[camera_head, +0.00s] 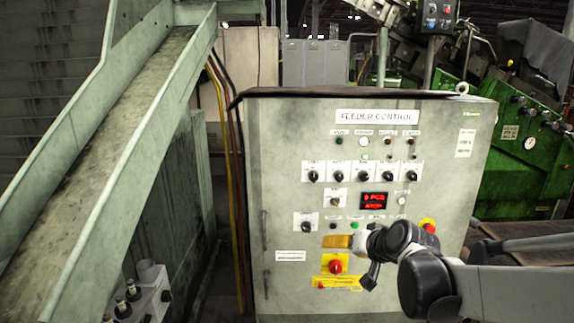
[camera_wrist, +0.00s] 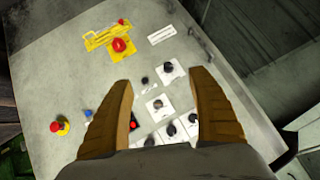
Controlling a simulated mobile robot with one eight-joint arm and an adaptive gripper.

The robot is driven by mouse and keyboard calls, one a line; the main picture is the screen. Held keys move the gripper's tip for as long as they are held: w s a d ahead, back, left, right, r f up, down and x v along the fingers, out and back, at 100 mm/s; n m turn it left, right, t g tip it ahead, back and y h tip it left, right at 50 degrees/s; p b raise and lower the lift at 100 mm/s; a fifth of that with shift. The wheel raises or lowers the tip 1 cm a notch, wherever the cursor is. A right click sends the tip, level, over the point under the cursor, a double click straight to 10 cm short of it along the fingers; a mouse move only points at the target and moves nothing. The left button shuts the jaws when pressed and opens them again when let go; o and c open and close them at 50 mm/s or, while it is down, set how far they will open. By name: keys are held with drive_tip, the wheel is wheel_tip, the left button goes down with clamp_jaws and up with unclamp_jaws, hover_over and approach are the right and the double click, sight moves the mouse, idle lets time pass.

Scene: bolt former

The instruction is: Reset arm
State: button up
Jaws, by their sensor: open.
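My arm (camera_head: 425,270) reaches in from the right in the head view, its end in front of the lower part of the feeder control cabinet (camera_head: 270,180). My gripper (camera_wrist: 160,108) is open in the wrist view, its two tan fingers apart with nothing held between them. Knobs and white label plates of the panel show between and beyond the fingers. In the head view a tan finger (camera_head: 337,241) shows beside the wrist, over the panel. I cannot tell how far the fingertips are from the panel face.
A red rotary switch (camera_head: 335,267) on a yellow plate sits below the gripper. A red emergency button (camera_head: 428,225) is just above my arm. A sloped chute (camera_head: 110,130) stands left of the cabinet. Green machinery (camera_head: 525,150) stands behind at right.

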drive_tip(key=s+d+f+g+h, duration=0.1)
drive_tip(key=s+d, duration=0.1)
drive_tip(key=s, duration=1.2)
drive_tip(key=s+d+n+g+h, duration=0.1)
drive_tip(key=s+d+g+h, duration=0.1)
drive_tip(key=s, duration=1.2)
drive_tip(key=shift+s+f+h, duration=0.3)
drive_tip(key=shift+f, duration=0.05)
